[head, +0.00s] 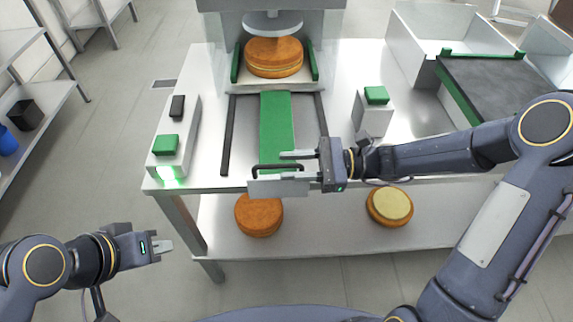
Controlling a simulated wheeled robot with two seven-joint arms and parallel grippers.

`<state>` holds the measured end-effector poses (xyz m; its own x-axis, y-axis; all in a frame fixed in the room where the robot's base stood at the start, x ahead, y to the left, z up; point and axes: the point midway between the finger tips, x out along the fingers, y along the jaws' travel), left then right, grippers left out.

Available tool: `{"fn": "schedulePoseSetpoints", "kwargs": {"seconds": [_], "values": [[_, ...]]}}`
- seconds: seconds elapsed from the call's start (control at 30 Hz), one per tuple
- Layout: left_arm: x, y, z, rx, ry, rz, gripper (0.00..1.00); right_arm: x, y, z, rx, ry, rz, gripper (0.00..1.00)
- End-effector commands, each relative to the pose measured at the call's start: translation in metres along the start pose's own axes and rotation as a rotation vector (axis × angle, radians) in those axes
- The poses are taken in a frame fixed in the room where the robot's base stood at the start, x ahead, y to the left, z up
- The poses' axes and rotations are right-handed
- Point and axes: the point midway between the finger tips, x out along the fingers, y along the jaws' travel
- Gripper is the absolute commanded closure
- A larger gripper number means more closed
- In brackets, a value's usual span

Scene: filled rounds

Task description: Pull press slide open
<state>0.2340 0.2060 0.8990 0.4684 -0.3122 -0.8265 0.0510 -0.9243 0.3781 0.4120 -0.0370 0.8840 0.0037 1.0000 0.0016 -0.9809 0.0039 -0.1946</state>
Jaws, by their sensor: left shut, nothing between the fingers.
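The press (290,18) stands at the back of the table, its round plate over a brown cake (273,60). The press slide runs forward from under it as a green strip (277,125) between two dark rails. A black handle (262,168) is at its front end, by the table's front edge. My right gripper (292,167) reaches in from the right, its fingers apart above and below the handle in the picture. Contact with the handle cannot be told. My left gripper (166,246) is shut and empty, at the lower left, away from the table.
Green-buttoned boxes stand left (167,144) and right (376,95) of the rails; the left one glows green at its front. Two round cakes (259,214) (390,206) lie on the lower shelf. A dark-topped conveyor (500,80) and a white bin (440,25) are at right.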

Motion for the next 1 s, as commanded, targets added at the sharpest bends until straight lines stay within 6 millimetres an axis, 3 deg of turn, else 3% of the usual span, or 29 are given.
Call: {"fn": "schedulePoseSetpoints", "kwargs": {"seconds": [0.17,0.43,0.7,1.0], "values": [[0.000,0.000,0.000,0.000,0.000,0.000,1.00,0.015,0.001,0.000,0.001,0.000,0.001,0.68],[0.000,0.000,0.000,0.000,0.000,0.000,1.00,0.016,0.001,0.000,0.000,0.001,0.001,0.68],[0.000,0.000,0.000,0.000,0.000,0.000,1.00,0.016,0.000,0.000,0.000,0.001,0.000,1.00],[0.000,0.000,0.000,0.000,0.000,0.000,1.00,0.016,0.000,0.000,-0.002,0.002,0.000,1.00]]}}
